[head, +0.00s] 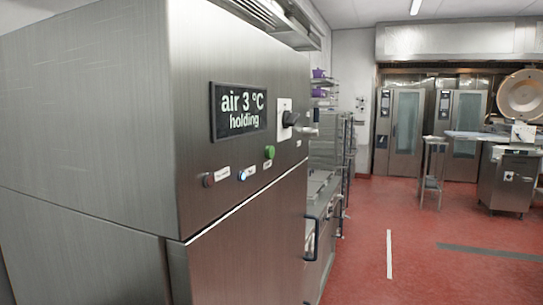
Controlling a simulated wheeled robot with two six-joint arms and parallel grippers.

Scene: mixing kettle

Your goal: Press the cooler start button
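The cooler (130,130) is a large brushed-steel cabinet filling the left of the head view. Its display (238,111) reads "air 3 °C holding". Below the display is a row of controls: a dark reddish button (208,180), a small pale button (241,175) and a green button (269,152). Small white labels sit beside them, too small to read. Which button is the start button cannot be read from the labels. Neither of my grippers is in view.
Steel counters and a rack (334,140) stand beyond the cooler along the same wall. The red floor (420,240) to the right is open, with white and grey strips. Tall ovens (407,130), a steel stand (433,165) and a kettle unit (510,180) are farther back.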

